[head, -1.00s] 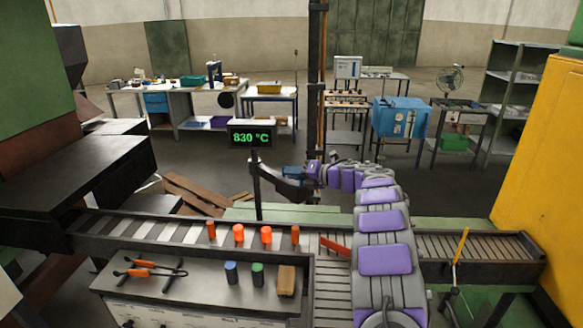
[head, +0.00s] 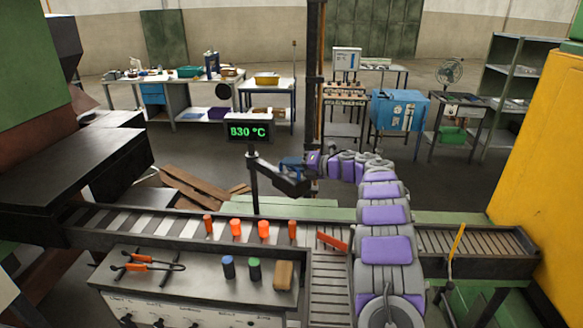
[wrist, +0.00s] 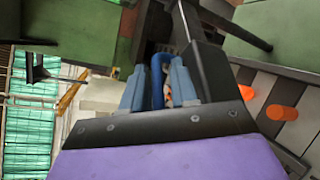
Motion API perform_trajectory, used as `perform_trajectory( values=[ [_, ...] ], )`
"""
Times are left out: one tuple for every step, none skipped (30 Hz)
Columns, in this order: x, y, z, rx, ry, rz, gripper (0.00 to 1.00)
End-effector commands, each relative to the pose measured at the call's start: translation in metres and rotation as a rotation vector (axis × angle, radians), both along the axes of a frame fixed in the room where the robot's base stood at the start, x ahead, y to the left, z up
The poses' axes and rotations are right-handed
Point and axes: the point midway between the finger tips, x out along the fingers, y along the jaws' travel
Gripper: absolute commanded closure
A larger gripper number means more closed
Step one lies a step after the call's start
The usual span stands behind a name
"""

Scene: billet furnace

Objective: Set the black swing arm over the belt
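The black swing arm (head: 278,177) is on an upright post (head: 254,190) behind the belt (head: 165,229), under the 830 °C display. It points right and toward me, and its free end is beside my gripper (head: 291,165). In the wrist view the black arm (wrist: 203,50) shows just past my gripper (wrist: 157,88). A dark blue upright piece (wrist: 158,78), which looks like a handle, stands between the two blue fingers. A narrow gap shows beside it, so the fingers look open around it. Contact is hard to judge.
Several orange billets (head: 235,228) stand along the belt, and a red bar (head: 332,241) lies tilted at its right. The front bench holds tongs (head: 145,263), a blue cylinder (head: 228,267), a green cylinder (head: 254,269) and a brown block (head: 284,275). A dark column (head: 314,90) rises behind my gripper.

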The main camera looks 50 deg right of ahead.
Motion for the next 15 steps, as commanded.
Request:
perform_trajectory(
  values=[
    [-0.0010,0.0003,-0.0007,0.000,0.003,-0.002,0.76],
    [-0.0010,0.0005,-0.0013,0.000,0.003,-0.002,0.76],
    [-0.0012,0.0011,-0.0018,0.001,0.004,-0.002,0.76],
    [-0.0013,0.0021,-0.0020,0.000,0.006,-0.001,0.76],
    [-0.0014,0.0030,-0.0023,-0.001,0.006,-0.002,0.76],
    [-0.0015,0.0041,-0.0029,0.000,0.008,-0.002,0.76],
    [-0.0015,0.0047,-0.0032,0.000,0.008,-0.001,0.76],
    [-0.0015,0.0053,-0.0036,0.001,0.009,-0.001,0.76],
    [-0.0015,0.0056,-0.0040,0.002,0.010,-0.001,0.76],
    [-0.0015,0.0056,-0.0043,0.002,0.010,-0.001,0.76],
    [-0.0015,0.0055,-0.0044,0.002,0.011,0.000,0.76],
    [-0.0013,0.0051,-0.0047,0.002,0.010,0.001,0.76],
    [-0.0013,0.0048,-0.0047,0.002,0.010,0.001,0.76],
    [-0.0011,0.0042,-0.0048,0.002,0.009,0.001,0.76],
    [-0.0011,0.0036,-0.0049,0.003,0.009,0.001,0.76]
  ],
)
